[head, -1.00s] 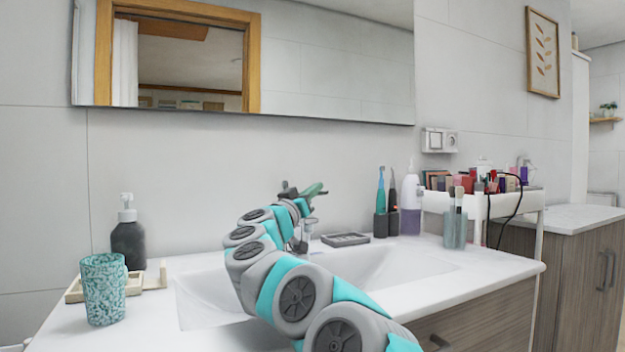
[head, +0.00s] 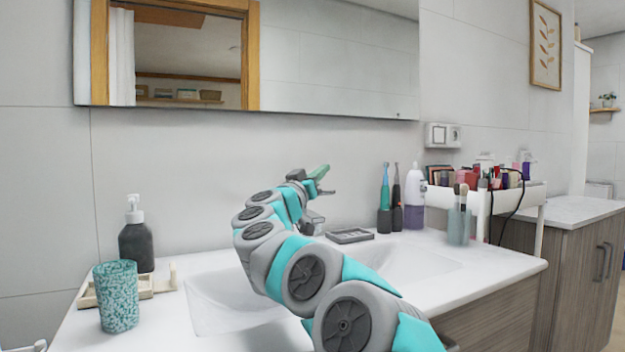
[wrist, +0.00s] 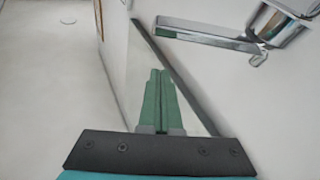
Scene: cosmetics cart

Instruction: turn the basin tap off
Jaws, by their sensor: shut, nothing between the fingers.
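The chrome basin tap (head: 312,222) stands at the back of the white basin (head: 215,300), partly hidden behind my arm in the head view. In the wrist view, the tap's round body (wrist: 283,25) is at the top right, with a thin flat bar (wrist: 205,35) reaching left. I cannot tell whether water runs. My gripper (wrist: 158,74) is shut and empty, its green fingers together. They point toward the upper part of the wrist view, left of and apart from the tap in that picture. In the head view, my gripper (head: 322,178) is above the tap, near the wall.
A dark soap dispenser (head: 136,245) and a teal cup (head: 117,297) stand at left. A mirror (head: 330,60) hangs above; a cosmetics cart (head: 515,195) is at right.

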